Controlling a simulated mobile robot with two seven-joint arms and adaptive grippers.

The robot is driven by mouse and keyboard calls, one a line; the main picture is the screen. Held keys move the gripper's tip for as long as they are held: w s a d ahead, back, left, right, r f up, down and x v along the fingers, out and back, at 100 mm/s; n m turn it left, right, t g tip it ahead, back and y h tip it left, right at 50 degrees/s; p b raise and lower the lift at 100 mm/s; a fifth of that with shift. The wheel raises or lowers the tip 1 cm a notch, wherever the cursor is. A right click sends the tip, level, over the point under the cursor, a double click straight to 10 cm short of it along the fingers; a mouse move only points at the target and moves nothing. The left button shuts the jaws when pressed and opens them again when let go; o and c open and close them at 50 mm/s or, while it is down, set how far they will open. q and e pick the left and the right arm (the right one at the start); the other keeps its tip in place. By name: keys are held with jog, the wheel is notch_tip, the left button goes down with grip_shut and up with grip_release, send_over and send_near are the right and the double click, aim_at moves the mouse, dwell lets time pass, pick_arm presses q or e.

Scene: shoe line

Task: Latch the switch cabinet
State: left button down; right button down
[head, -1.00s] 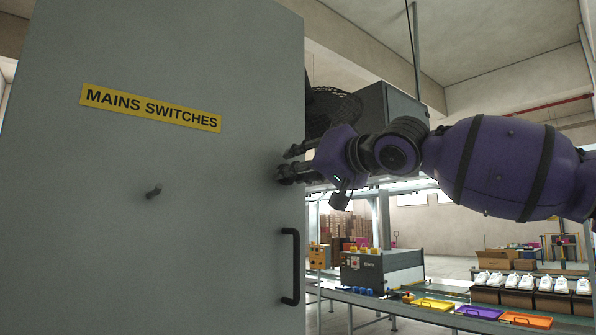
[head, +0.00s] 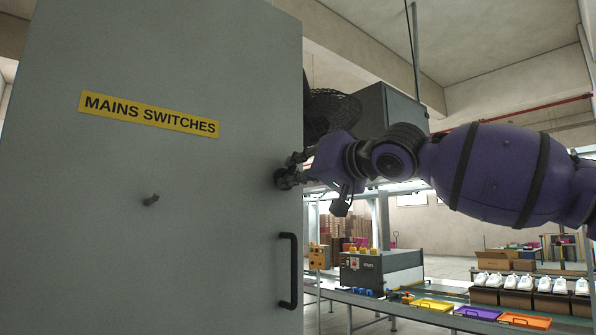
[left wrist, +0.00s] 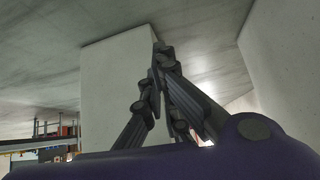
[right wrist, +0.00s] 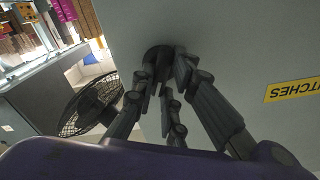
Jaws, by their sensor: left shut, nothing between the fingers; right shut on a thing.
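The grey switch cabinet door (head: 200,60) fills the left of the head view and bears a yellow MAINS SWITCHES label (head: 150,114). Near its right edge is a dark round knob (right wrist: 155,55), mostly covered by fingers in the head view. My right gripper (head: 287,174) is shut on this knob. Below the knob is a black bar handle (head: 294,270), with nothing holding it. A short dark peg (head: 151,200) stands out of the door under the label. My left gripper (left wrist: 158,52) shows only in the left wrist view, shut and empty.
A black fan (right wrist: 92,105) stands close beyond the door edge, beside the right fingers. A conveyor line with a grey machine (head: 380,267), coloured trays (head: 480,312) and white shoes (head: 525,282) runs behind at the right.

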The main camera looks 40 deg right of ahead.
jog(key=n+p, duration=0.1)
jog(key=n, duration=0.1)
jog(key=shift+r+n, duration=0.1)
jog(key=shift+n, duration=0.3)
jog(key=shift+a+n+p, duration=0.1)
jog(key=shift+n+p, duration=0.35)
jog(key=shift+n, duration=0.35)
jog(key=c, duration=1.8)
grip_release()
jog(key=shift+o, duration=0.2)
jog(key=shift+w, duration=0.1)
jog(key=shift+s+d, duration=0.2)
jog(key=shift+s, duration=1.05)
jog(key=shift+s+a, duration=0.1)
jog(key=shift+s, duration=0.7)
jog(key=s, duration=0.8)
jog(key=shift+d, duration=0.4)
